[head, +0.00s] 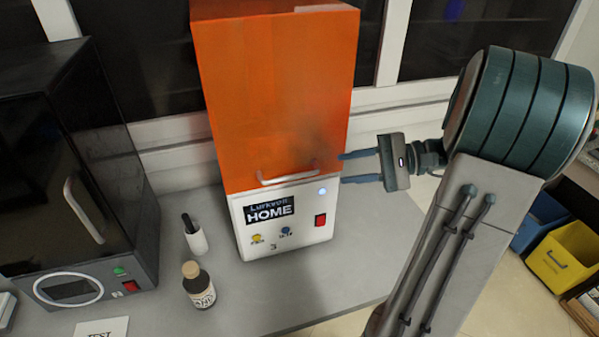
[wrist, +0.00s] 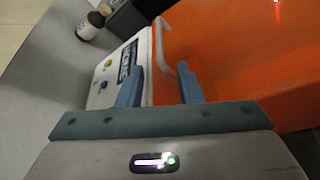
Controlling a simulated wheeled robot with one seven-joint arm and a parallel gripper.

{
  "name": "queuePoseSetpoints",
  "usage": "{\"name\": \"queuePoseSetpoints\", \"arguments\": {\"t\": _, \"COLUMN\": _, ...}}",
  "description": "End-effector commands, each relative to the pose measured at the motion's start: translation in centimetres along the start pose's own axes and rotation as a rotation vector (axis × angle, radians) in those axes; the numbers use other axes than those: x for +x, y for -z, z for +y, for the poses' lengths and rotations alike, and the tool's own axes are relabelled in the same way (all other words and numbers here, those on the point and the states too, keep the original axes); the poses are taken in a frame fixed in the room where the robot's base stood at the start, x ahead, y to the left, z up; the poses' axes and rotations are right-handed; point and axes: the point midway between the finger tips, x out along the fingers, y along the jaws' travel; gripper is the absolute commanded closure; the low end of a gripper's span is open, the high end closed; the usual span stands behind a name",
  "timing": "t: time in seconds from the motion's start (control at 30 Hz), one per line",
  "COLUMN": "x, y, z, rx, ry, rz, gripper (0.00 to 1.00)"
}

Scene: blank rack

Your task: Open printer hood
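The printer has an orange hood (head: 270,90) over a white base (head: 265,235) with a "HOME" label, a red switch and small knobs. The hood appears closed, its lower edge meeting the base. A white bar handle (head: 288,178) sits at the bottom of the hood's front. My gripper (head: 342,168) is at the right of the handle, fingers pointing left and apart. In the wrist view, my gripper (wrist: 160,85) is open, and the handle (wrist: 168,50) runs between the lines of the two fingers. I cannot tell whether a finger touches it. The orange hood (wrist: 235,50) fills the right.
A black machine (head: 75,180) with a handle stands at left. A white bottle (head: 195,238) and a dark bottle (head: 199,287) stand on the grey table (head: 270,300) before the printer. Yellow (head: 565,255) and blue (head: 540,222) bins sit at right.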

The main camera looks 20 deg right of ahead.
Motion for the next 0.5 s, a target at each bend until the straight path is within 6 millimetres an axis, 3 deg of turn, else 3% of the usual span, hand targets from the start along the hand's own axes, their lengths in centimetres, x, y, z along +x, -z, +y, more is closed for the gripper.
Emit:
{"name": "queuePoseSetpoints", "arguments": {"t": 0.3, "x": 6.9, "y": -0.2, "z": -0.1, "rx": 0.002, "ry": -0.003, "rz": -0.003, "gripper": 0.67}}
{"name": "queuePoseSetpoints", "arguments": {"t": 0.5, "x": 9.9, "y": -0.1, "z": 0.0, "rx": 0.002, "ry": -0.003, "rz": -0.002, "gripper": 0.67}}
